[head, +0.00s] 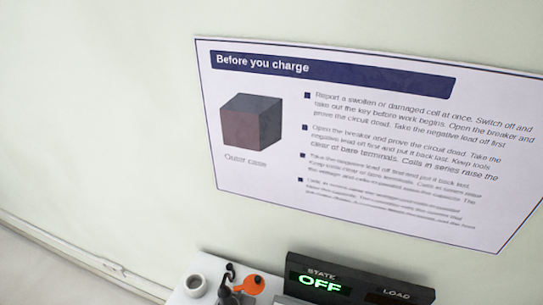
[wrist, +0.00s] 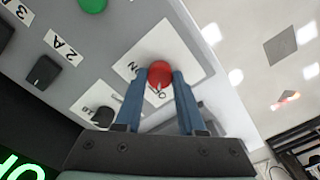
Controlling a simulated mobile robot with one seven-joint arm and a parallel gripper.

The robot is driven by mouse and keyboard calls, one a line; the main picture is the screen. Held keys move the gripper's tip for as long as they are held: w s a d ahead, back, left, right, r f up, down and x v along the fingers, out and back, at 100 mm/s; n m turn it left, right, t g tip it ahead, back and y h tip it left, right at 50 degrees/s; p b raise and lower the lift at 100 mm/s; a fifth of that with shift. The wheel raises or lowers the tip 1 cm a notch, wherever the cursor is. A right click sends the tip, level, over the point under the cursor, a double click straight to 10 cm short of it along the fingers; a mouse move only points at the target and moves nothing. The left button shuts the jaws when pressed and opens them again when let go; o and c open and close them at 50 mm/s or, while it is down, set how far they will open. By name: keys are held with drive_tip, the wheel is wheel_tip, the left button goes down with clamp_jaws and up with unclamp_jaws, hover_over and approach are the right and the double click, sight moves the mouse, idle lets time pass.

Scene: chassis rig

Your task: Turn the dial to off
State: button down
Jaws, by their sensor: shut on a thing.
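The dial is a round red knob (wrist: 160,73) on a white square plate (wrist: 187,52) in the wrist view. Part of a label, ending in N, shows on the plate left of the knob, and another label starting with O is partly hidden below it. My gripper (wrist: 160,78) has its two blue fingers shut on the red knob, one on each side. In the head view, a dark display (head: 320,284) reads STATE OFF in green. I cannot make out the dial or my gripper there.
Black knobs (wrist: 42,73) and a green button (wrist: 92,5) share the grey panel. A dark round part sits on a second white plate (wrist: 86,103) near the left finger. The head view shows a white ring-shaped part (head: 195,285), an orange part (head: 250,285) and a wall poster (head: 370,140).

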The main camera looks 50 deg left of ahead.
drive_tip(key=c, duration=0.5)
unclamp_jaws()
drive_tip(key=shift+r, duration=0.1)
wheel_tip(320, 180, up, 13)
drive_tip(key=b, duration=0.1)
idle(0.4)
